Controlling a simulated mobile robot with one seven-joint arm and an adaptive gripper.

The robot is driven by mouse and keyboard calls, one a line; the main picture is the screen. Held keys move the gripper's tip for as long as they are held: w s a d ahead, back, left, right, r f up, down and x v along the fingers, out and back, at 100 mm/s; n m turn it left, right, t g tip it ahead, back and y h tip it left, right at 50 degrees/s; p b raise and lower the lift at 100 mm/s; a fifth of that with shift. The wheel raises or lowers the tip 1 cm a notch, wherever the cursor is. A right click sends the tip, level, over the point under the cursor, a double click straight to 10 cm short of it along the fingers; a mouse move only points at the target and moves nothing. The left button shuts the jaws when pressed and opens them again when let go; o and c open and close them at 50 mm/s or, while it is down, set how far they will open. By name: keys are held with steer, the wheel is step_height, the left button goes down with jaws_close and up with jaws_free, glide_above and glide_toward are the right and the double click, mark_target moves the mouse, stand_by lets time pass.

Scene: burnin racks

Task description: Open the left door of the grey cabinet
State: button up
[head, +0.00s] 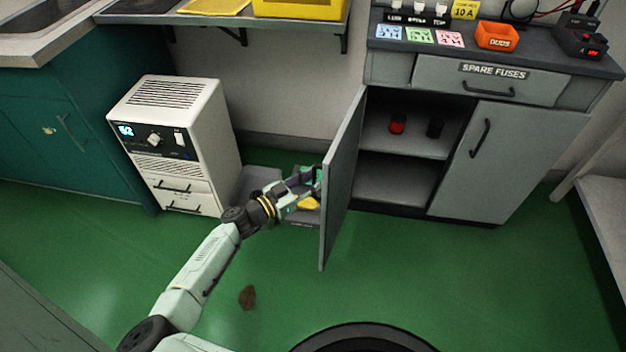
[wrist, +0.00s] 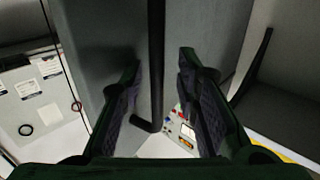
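The grey cabinet (head: 585,90) stands at the back right in the head view. Its left door (head: 342,190) is swung wide open and points out into the room, nearly edge-on. The right door (head: 495,165) is closed. My gripper (head: 314,183) is at the outer face of the left door. In the wrist view my gripper (wrist: 160,62) has its fingers apart, with the dark bar handle (wrist: 155,75) between them. Gaps show on both sides of the bar. In the head view this handle is hidden behind the gripper or door edge.
The open compartment holds a red item (head: 398,124) and a black item (head: 436,128) on its shelf. A white machine (head: 200,130) stands left of the arm. A yellow item (head: 308,203) lies near the gripper. Green floor is open in front, with a brown spot (head: 247,297).

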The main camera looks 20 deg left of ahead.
steer(key=v, duration=1.2)
steer(key=shift+f, duration=0.1)
stand_by(0.4)
